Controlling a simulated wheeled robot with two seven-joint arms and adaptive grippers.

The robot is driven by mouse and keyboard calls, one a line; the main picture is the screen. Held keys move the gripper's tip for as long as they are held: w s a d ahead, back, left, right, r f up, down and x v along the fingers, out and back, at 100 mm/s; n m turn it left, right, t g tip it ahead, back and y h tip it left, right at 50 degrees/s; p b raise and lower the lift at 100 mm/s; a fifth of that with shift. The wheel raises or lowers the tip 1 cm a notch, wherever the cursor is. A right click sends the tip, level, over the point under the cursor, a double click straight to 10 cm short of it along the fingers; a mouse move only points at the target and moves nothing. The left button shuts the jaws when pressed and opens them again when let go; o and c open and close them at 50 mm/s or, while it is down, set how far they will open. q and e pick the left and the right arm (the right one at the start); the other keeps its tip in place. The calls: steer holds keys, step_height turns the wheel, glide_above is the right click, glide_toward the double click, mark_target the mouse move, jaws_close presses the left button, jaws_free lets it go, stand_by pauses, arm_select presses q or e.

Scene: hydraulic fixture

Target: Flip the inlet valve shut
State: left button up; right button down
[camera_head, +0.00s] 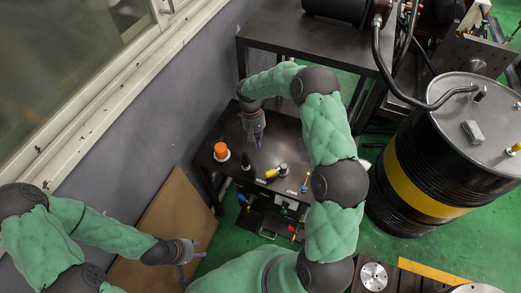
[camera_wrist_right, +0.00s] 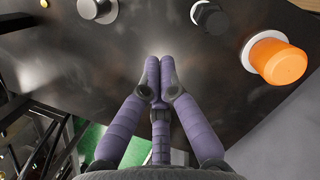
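The black bench (camera_head: 285,135) carries several fittings along its front part. A yellow-handled fitting (camera_head: 271,173) and a slim blue-topped fitting (camera_head: 305,184) stand there; I cannot tell which is the inlet valve. My right gripper (camera_head: 254,137) hangs over the bench behind the fittings, apart from them. In the right wrist view, the fingertips of the right gripper (camera_wrist_right: 159,70) meet over bare bench top, with nothing between them. My left gripper (camera_head: 190,260) is at the lower left, away from the bench, its fingers spread and empty.
An orange knob (camera_head: 221,151) stands on the bench's left, also at the right of the wrist view (camera_wrist_right: 278,62). A black knob (camera_head: 246,162) is beside it. A black drum (camera_head: 440,150) with a yellow band stands right. A brown board (camera_head: 165,220) lies left of the bench.

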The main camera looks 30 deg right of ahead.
mark_target(275, 172)
steer(key=b+x, duration=0.1)
steer(key=x, duration=0.8)
steer(key=shift+s+f, duration=0.15)
steer(key=shift+s, duration=0.05)
arm_select(q)
steer(key=shift+f, duration=0.85)
arm_select(e)
steer(key=shift+s+r, duration=0.3)
steer(key=shift+s, duration=0.6)
steer(key=shift+s+r, duration=0.3)
steer(key=shift+s, duration=0.6)
